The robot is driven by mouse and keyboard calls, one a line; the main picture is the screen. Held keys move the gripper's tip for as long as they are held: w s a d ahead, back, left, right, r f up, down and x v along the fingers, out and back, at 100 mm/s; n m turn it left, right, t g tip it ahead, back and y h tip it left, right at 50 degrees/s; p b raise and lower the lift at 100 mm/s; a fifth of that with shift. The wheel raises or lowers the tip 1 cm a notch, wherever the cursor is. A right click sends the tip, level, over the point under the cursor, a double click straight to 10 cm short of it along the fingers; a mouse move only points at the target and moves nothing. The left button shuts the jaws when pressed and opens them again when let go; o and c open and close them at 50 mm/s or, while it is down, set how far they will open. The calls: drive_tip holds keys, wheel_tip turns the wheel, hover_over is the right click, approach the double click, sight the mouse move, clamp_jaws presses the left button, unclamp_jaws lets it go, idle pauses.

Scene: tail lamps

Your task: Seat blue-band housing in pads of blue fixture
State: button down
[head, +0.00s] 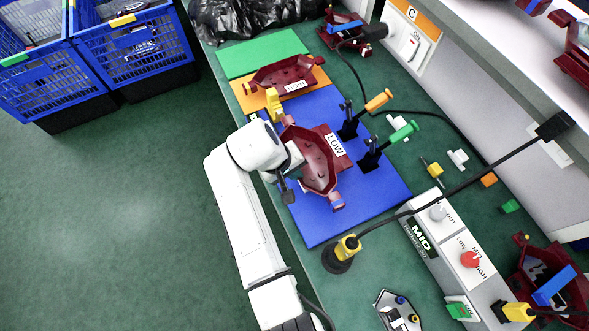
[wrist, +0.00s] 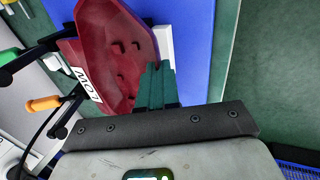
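A dark red housing (head: 318,162) with a white LOW label is over the blue fixture (head: 377,203); it also shows in the wrist view (wrist: 112,52). I see no blue band on its visible faces. My gripper (head: 292,172) is at its left edge in the head view. In the wrist view the green fingers (wrist: 155,84) are close together at the housing's edge and look shut on its wall. A white block (wrist: 165,45) shows beside the housing. The other pads are hidden under it, so I cannot tell whether it rests on them.
Clamps with an orange handle (head: 379,100) and a green handle (head: 404,132) stand right of the housing. Another housing (head: 285,74) is on the orange fixture. A housing with a blue bar (head: 553,286) lies at lower right. The blue fixture's lower part is clear.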

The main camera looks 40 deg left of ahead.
drive_tip(key=shift+f, duration=0.2)
drive_tip(key=shift+f+b, duration=0.95)
drive_tip(key=shift+f, duration=0.35)
drive_tip(key=c, duration=1.3)
unclamp_jaws()
drive_tip(key=v, duration=1)
drive_tip(key=shift+s+r, duration=0.15)
drive_tip(key=shift+r, duration=0.25)
